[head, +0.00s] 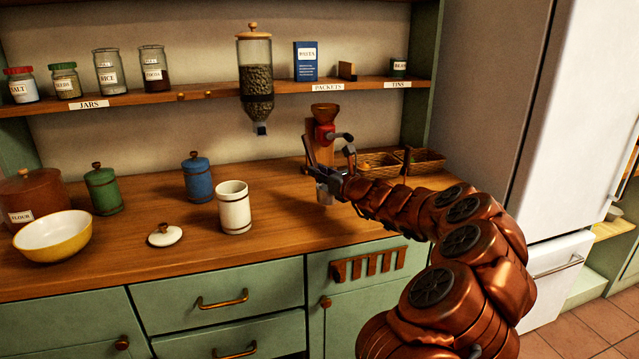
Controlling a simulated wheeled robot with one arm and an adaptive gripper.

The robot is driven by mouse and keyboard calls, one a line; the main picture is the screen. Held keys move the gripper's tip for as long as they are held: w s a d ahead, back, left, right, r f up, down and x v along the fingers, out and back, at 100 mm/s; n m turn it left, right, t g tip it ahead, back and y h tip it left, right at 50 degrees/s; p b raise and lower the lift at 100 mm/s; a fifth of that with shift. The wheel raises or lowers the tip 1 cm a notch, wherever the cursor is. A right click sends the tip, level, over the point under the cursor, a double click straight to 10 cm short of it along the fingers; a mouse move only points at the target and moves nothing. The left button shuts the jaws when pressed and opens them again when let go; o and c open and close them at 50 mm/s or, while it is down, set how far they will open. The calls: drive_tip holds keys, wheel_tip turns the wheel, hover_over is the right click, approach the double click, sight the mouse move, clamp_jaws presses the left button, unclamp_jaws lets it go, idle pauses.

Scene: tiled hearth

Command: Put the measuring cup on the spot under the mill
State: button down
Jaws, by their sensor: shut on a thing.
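The mill (325,115) stands against the back of the wooden counter, with a reddish hopper on top and a wooden back board. The cup shows just below the fingers, low by the counter. Whether it touches the counter or hangs a little above it I cannot tell. The spot under the mill is hidden behind my gripper and the cup.
A white canister (234,208) stands open left of my gripper, its lid (165,235) lying on the counter. Blue (197,180) and green (103,190) canisters and a yellow bowl (53,237) are further left. Baskets (379,164) sit right of the mill. A dispenser (256,85) hangs above.

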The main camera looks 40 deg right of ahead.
sight(321, 184)
drive_tip(key=shift+f, duration=1.65)
drive_tip(key=shift+f, duration=0.1)
drive_tip(key=c, duration=1.1)
unclamp_jaws()
drive_tip(key=shift+o, duration=0.2)
drive_tip(key=shift+s, duration=0.1)
drive_tip(key=s, duration=1.2)
